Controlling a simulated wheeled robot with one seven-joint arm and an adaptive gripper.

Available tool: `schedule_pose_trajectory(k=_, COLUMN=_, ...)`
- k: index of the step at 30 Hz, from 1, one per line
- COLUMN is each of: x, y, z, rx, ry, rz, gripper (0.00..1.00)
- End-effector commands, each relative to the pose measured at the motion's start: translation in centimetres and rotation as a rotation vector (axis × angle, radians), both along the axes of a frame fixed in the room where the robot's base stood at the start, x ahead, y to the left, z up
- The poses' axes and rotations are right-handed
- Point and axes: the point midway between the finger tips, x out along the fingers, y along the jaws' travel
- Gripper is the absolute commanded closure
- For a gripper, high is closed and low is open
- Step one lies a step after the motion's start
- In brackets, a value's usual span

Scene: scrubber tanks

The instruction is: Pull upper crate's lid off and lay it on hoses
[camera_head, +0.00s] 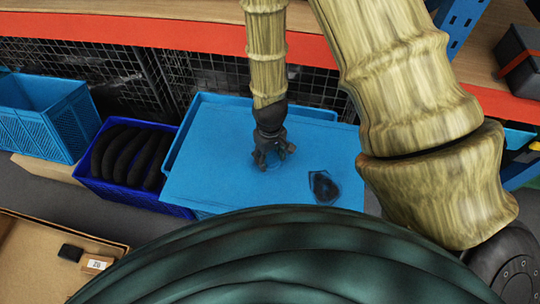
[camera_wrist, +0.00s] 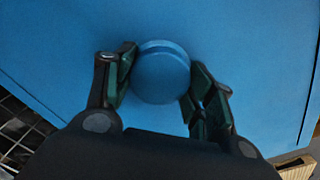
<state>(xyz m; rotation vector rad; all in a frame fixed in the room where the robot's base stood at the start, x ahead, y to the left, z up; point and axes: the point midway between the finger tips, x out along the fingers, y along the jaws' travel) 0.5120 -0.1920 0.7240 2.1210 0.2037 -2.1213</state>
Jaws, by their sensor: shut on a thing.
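The light blue lid (camera_head: 215,150) lies as a flat sheet over the upper crate (camera_head: 190,115), whose raised rim shows along the left and back. A round blue knob stands on the lid; in the wrist view the knob (camera_wrist: 161,72) sits between my two fingers. My gripper (camera_head: 268,160) reaches down from above and is shut on the knob, near the middle of the lid. The dark hoses (camera_head: 130,155) lie side by side in a dark blue crate (camera_head: 105,190) to the left of the lid. The inside of the upper crate is hidden.
A dark faceted object (camera_head: 323,187) rests on the lid, right of my gripper. A light blue crate (camera_head: 45,118) stands at far left. A cardboard box (camera_head: 50,235) is at lower left. An orange-edged shelf (camera_head: 130,33) runs behind, above black mesh.

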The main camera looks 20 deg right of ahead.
Motion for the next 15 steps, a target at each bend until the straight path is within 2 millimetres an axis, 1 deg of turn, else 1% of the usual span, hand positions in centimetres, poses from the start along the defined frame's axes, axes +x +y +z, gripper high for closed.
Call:
schedule_pose_trajectory(k=1, x=0.0, y=0.0, z=0.4, rx=0.000, ry=-0.001, rz=0.000, gripper=0.76)
schedule_pose_trajectory(k=15, x=0.0, y=0.0, z=2.0, rx=0.000, ry=0.000, rz=0.000, gripper=0.76)
